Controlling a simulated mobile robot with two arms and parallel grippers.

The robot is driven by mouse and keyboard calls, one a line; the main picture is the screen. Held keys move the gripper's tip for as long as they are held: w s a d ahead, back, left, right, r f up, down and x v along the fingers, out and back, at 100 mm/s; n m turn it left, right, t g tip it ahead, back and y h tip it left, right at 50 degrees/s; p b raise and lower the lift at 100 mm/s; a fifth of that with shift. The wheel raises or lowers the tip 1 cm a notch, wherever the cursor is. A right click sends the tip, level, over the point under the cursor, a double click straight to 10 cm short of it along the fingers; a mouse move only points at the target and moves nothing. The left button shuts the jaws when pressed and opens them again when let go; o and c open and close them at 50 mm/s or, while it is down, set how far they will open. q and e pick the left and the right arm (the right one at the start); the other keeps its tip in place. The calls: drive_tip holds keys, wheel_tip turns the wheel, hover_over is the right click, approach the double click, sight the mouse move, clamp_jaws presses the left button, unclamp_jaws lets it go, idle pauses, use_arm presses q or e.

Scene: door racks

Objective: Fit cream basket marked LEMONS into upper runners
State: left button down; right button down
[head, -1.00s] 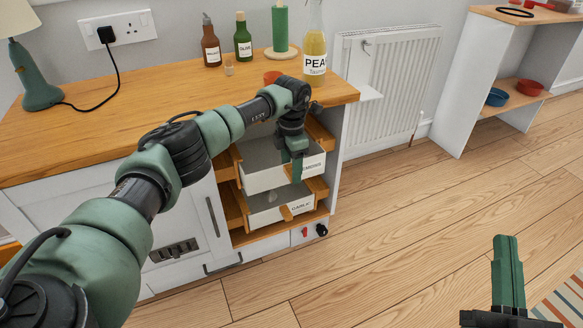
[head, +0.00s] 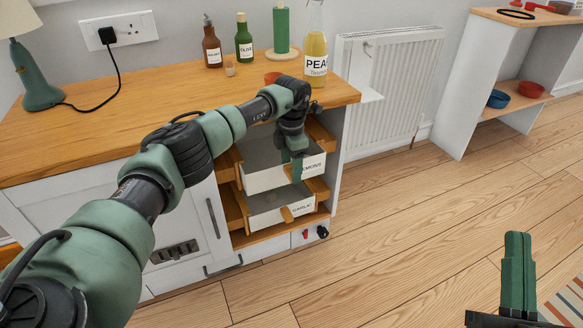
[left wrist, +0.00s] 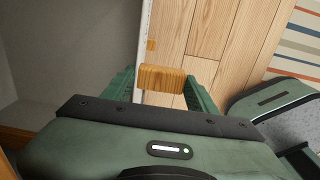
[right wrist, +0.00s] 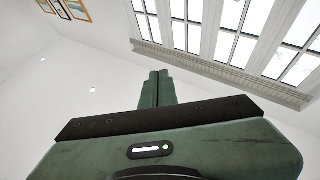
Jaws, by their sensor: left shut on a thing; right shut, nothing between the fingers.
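The cream basket marked LEMONS (head: 268,181) is at the upper level of the cabinet's open bay, its front sticking out; the first letter of its label is covered. My left gripper (head: 297,172) is shut on the wooden handle (left wrist: 162,78) at the basket's front. The basket's grey inside (left wrist: 70,45) looks empty in the left wrist view. The wooden upper runners show at the left (head: 224,164) and right (head: 320,134); my arm and the basket hide how its sides sit on them. My right gripper (head: 518,240) is shut and empty, out over the floor.
A second basket marked GARLIC (head: 268,219) sits directly below, also sticking out. Bottles, including a tall yellow one (head: 316,55), stand on the wooden counter (head: 130,95) above. A radiator (head: 390,85) is to the right.

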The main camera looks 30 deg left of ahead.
drive_tip(key=shift+s+r, duration=0.1)
drive_tip(key=shift+r, duration=0.1)
use_arm(q)
drive_tip(key=shift+w+a+b, duration=0.25)
drive_tip(key=shift+a+b, duration=0.05)
drive_tip(key=shift+b, duration=0.05)
drive_tip(key=shift+c, duration=1.9)
unclamp_jaws()
drive_tip(key=shift+r, duration=0.1)
use_arm(e)
drive_tip(key=s+r+t, duration=0.2)
drive_tip(key=shift+d+r+y, duration=0.15)
drive_tip(key=shift+r+y, duration=0.15)
